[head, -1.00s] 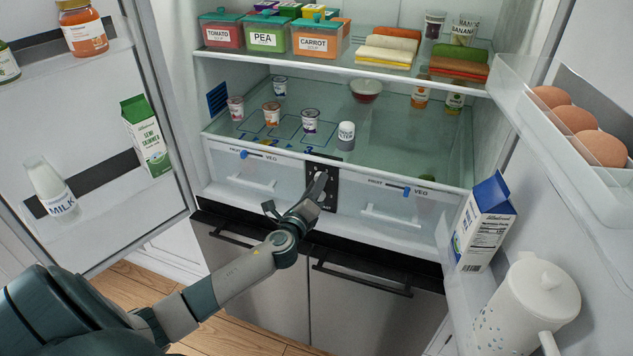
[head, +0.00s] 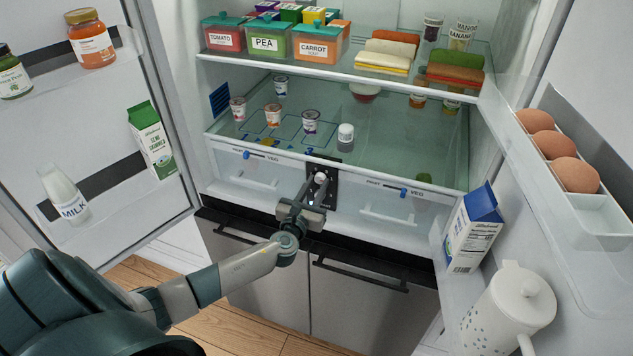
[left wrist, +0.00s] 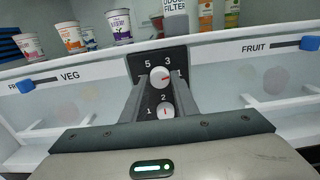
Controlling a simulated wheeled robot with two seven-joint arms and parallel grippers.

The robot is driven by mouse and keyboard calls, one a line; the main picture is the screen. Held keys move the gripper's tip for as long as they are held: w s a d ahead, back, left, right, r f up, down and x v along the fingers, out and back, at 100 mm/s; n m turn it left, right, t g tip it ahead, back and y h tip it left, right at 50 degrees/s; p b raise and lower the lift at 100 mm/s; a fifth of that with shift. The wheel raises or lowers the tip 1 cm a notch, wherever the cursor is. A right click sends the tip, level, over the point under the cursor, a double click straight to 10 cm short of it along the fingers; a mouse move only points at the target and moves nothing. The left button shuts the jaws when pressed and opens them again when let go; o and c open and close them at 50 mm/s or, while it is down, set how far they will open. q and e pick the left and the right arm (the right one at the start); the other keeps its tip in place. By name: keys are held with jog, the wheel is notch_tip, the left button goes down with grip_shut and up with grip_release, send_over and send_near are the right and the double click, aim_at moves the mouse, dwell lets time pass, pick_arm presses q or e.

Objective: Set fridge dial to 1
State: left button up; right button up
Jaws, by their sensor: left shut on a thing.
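The black dial panel (head: 334,173) sits in the middle of the fridge's lower front, between two drawers. In the left wrist view it bears an upper white dial (left wrist: 160,77) and a lower white dial (left wrist: 165,111). Numbers 5, 3 and 1 show around the upper dial, whose red mark points right. Numbers 1 and 2 show by the lower one, whose red mark is faint. My left gripper (head: 314,188) reaches the panel. In the left wrist view, its fingers (left wrist: 161,86) are shut on the upper dial, one at each side. My right gripper is out of view.
Clear drawers with blue sliders (head: 247,155) flank the panel. Yogurt cups (head: 273,115) stand on the glass shelf above. The open left door holds a milk bottle (head: 64,194); the right door holds eggs (head: 575,175), a carton (head: 472,230) and a white jug (head: 508,305). Dark handles (head: 359,277) lie below.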

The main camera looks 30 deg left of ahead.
pick_arm(q)
jog(key=shift+s+f+m+p, duration=0.15)
jog(key=shift+m+p, duration=0.3)
jog(key=shift+m, duration=0.65)
jog(key=o, duration=1.1)
jog(key=shift+c, duration=0.2)
jog(key=b+v, duration=0.4)
jog(key=v, duration=1.3)
jog(key=shift+s, duration=0.15)
jog(key=shift+a, duration=0.1)
